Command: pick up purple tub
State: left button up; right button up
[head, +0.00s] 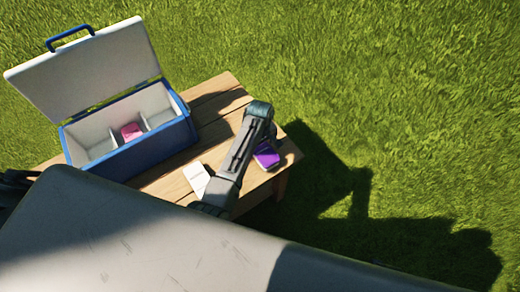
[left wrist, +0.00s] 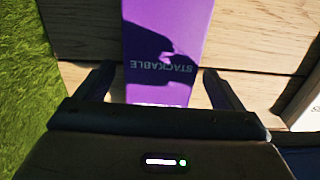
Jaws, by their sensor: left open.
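The purple tub (head: 267,155) lies on the wooden table near its right end, partly covered by my left arm in the head view. In the left wrist view the purple tub (left wrist: 165,30) shows a flat purple face with the word "STACKABLE" upside down. My left gripper (left wrist: 158,82) is open, with one finger on each side of the tub's near end; I cannot tell whether they touch it. In the head view the fingers are hidden by the arm or too small to make out. My right gripper is not in view.
A blue and white cooler (head: 150,147) stands open on the left of the wooden table (head: 215,93), with a pink item (head: 131,131) in its middle compartment. A white package (head: 197,177) lies left of my arm. Grass surrounds the table.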

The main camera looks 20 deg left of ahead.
pick_arm(q)
jog(key=shift+f, duration=0.4)
jog(key=c, duration=1.2)
jog(key=shift+c, duration=0.2)
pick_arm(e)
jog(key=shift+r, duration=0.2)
pick_arm(q)
jog(key=shift+r, duration=0.15)
